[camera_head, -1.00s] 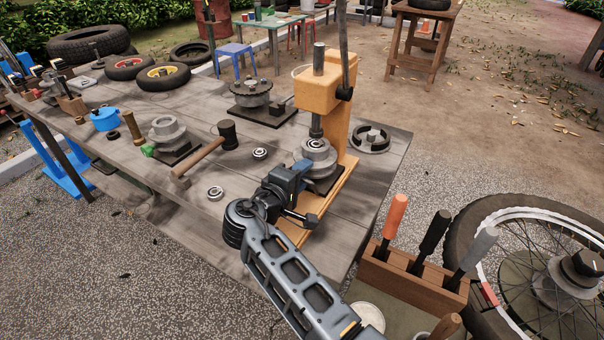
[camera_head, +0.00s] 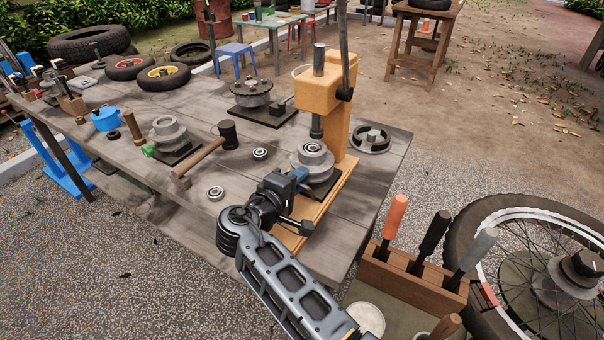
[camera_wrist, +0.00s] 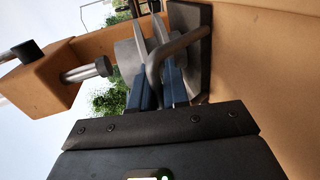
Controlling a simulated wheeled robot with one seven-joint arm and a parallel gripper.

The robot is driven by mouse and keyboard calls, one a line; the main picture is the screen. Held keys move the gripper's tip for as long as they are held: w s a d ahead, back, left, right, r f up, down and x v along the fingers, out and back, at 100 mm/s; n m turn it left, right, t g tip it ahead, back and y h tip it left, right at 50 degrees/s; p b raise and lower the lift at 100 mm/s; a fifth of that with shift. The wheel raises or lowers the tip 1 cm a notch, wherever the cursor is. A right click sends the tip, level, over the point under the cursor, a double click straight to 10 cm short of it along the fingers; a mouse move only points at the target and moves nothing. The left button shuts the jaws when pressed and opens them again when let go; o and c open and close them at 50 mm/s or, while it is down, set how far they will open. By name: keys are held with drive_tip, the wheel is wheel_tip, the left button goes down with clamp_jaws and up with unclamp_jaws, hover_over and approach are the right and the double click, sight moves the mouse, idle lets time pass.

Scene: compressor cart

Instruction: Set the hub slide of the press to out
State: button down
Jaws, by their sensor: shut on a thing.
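The orange press (camera_head: 345,135) stands at the right end of the workbench, with its steel ram (camera_head: 317,127) pointing down. Below and in front of the ram, a grey hub (camera_head: 314,158) sits on the dark slide plate (camera_head: 327,188). My gripper (camera_head: 299,176) is at the front of the slide, shut on its grey bar handle. In the wrist view the blue fingers (camera_wrist: 158,84) lie around the bent handle (camera_wrist: 180,44), with the hub (camera_wrist: 129,58) and dark plate (camera_wrist: 194,62) just beyond. The ram (camera_wrist: 88,70) shows at the left, clear of the hub.
A hammer (camera_head: 205,150), bearing rings (camera_head: 216,193) and another hub (camera_head: 168,131) lie to the left on the bench. A round grey part (camera_head: 370,138) lies right of the press. A wooden tool rack (camera_head: 415,278) and a spoked wheel (camera_head: 530,265) stand at the lower right.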

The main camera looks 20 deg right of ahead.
drive_tip(key=v, duration=0.4)
drive_tip(key=f+v, duration=0.1)
drive_tip(key=v, duration=0.3)
drive_tip(key=f+p+v, duration=0.1)
drive_tip(key=v, duration=0.3)
drive_tip(key=shift+s+a+f, duration=0.15)
drive_tip(key=shift+a+f, duration=0.05)
drive_tip(key=shift+f, duration=0.1)
drive_tip(key=c, duration=1.2)
unclamp_jaws()
drive_tip(key=shift+s+a, duration=0.1)
drive_tip(key=v, duration=0.7)
drive_tip(key=shift+s+a+r+b, duration=0.15)
drive_tip(key=shift+a+b, duration=0.15)
drive_tip(key=shift+b, duration=0.1)
drive_tip(key=shift+a, duration=0.1)
